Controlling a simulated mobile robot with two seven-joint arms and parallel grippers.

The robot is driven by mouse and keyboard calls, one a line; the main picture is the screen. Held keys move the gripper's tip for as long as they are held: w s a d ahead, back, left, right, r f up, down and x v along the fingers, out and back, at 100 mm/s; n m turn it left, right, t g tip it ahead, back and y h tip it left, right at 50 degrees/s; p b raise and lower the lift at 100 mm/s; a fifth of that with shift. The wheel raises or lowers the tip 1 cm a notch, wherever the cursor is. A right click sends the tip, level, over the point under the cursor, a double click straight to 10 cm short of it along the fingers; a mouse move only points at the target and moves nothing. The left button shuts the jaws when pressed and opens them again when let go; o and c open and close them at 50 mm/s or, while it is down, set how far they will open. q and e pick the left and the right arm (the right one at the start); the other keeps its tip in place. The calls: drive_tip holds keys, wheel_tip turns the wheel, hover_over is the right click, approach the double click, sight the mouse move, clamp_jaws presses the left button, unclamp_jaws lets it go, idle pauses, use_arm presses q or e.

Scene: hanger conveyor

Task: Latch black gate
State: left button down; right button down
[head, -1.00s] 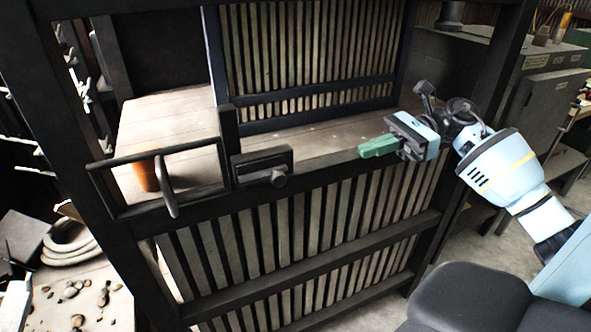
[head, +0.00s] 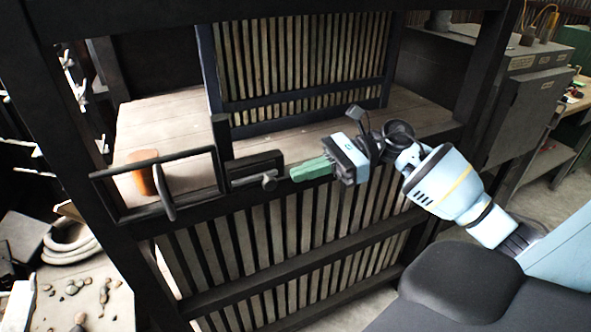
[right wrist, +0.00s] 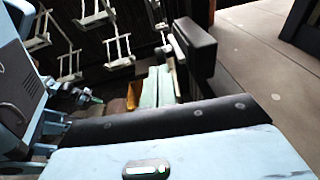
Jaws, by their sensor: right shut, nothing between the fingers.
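A black open rectangular frame (head: 130,163), which looks like the gate, stands at the left above the slatted black barrier, with a slanting black bar (head: 166,190) at its middle. To its right is a black latch block (head: 252,168) with a round knob (head: 269,182) at its lower right. I cannot tell whether it is latched. My right gripper (head: 294,174) has its green fingers shut and empty, pointing left just right of the knob; contact is unclear. In the right wrist view the green fingers (right wrist: 150,88) are beside a dark block (right wrist: 193,45). My left gripper is not in view.
A wooden shelf (head: 190,128) behind the barrier holds an orange cup (head: 143,178). A slatted panel (head: 300,60) rises at the back. Black posts flank the opening. A bench with stones and a coiled hose (head: 70,243) is at lower left. A grey cabinet (head: 520,105) is at right.

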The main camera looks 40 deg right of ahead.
sight(273, 183)
drive_tip(key=x, duration=0.2)
drive_tip(key=shift+w+a+p, duration=0.1)
drive_tip(key=shift+a+p, duration=0.2)
drive_tip(key=shift+a, duration=0.05)
drive_tip(key=x, duration=0.4)
drive_tip(key=shift+s+a+r, duration=0.1)
drive_tip(key=shift+s+r, duration=0.1)
drive_tip(key=shift+r, duration=0.05)
